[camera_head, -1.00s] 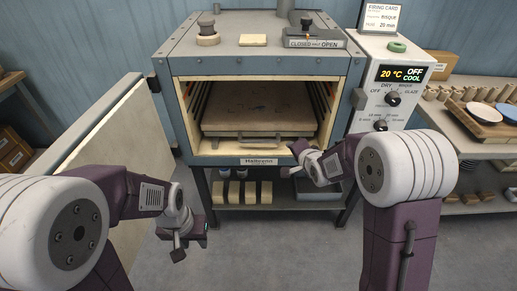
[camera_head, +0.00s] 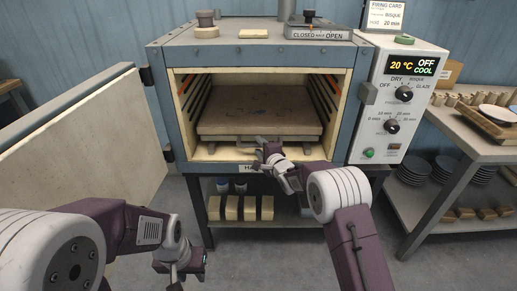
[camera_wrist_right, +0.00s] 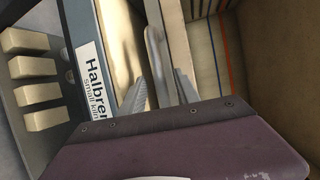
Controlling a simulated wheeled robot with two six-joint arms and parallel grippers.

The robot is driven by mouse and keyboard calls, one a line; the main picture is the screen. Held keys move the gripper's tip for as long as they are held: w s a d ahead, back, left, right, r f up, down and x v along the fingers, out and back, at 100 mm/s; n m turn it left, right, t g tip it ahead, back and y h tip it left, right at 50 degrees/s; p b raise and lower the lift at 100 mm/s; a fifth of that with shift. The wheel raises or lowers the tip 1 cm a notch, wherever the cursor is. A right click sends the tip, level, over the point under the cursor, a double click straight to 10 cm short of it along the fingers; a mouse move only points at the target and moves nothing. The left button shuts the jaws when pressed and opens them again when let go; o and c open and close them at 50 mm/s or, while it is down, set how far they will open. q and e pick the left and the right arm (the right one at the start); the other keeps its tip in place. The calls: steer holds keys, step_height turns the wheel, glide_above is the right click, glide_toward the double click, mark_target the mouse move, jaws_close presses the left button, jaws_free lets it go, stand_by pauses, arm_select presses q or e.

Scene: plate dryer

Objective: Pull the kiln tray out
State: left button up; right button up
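The kiln tray (camera_head: 262,112) is a brown slab inside the open kiln (camera_head: 165,110), with a pale bar handle along its front edge. In the right wrist view the handle (camera_wrist_right: 155,50) runs between the two fingers of my right gripper (camera_wrist_right: 160,92). The fingers are apart, with a gap beside the bar, so the gripper looks open around it. In the head view my right gripper (camera_head: 264,146) is at the tray's front, partly hiding the handle. My left gripper (camera_head: 178,272) hangs low at the bottom left, away from the kiln; its finger opening is unclear.
The kiln door (camera_head: 75,135) stands swung open to the left. The control panel (camera_head: 402,95) is right of the opening and reads 20 °C, OFF, COOL. Pale blocks (camera_head: 250,208) sit on the shelf beneath. A side table (camera_head: 470,130) stands at the right. Floor in front is clear.

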steer(key=shift+w+a+f, duration=0.15)
steer(key=shift+w+a, duration=0.1)
steer(key=shift+w, duration=0.4)
jaws_close()
stand_by(1.0)
